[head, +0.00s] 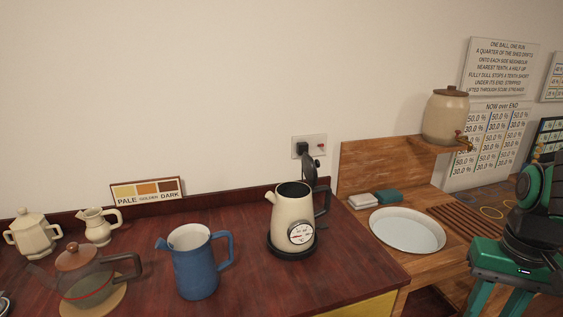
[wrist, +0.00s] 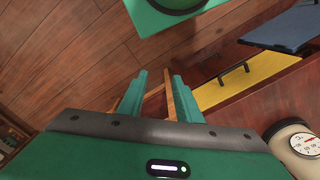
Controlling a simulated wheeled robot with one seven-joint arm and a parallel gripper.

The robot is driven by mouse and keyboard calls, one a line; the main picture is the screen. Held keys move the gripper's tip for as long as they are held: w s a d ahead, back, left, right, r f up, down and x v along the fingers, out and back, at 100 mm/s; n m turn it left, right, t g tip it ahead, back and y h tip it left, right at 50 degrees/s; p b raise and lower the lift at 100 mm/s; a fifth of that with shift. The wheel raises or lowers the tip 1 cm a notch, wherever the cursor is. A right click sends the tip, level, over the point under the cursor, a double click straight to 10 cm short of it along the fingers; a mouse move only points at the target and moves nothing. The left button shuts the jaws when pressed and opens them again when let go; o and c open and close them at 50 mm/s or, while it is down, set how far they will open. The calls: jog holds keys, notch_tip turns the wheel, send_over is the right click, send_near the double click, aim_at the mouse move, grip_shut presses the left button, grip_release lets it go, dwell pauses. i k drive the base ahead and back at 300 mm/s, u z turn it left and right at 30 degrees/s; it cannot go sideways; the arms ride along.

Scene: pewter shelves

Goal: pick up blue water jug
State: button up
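The blue water jug (head: 196,264) stands upright on the dark red counter (head: 345,258) in the head view, with its spout to the left and its handle to the right. My gripper shows in the wrist view (wrist: 158,98) with two green fingers spread apart and nothing seen between them. It points down toward the wooden floor, beside the counter's yellow drawer front. In the head view, part of my green arm is at the far right, well away from the jug. The jug is not clearly seen in the wrist view.
A cream kettle (head: 293,222) with a dial stands on its base right of the jug. A glass teapot (head: 84,277) sits close on the left, with a cream creamer (head: 98,227) and sugar pot (head: 34,234) behind. A white basin (head: 407,231) is on the wooden stand.

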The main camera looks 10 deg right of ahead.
aim_at(196, 269)
jog(key=u, duration=1.95)
jog(key=k, duration=1.6)
jog(key=z, duration=1.15)
jog(key=i, duration=0.5)
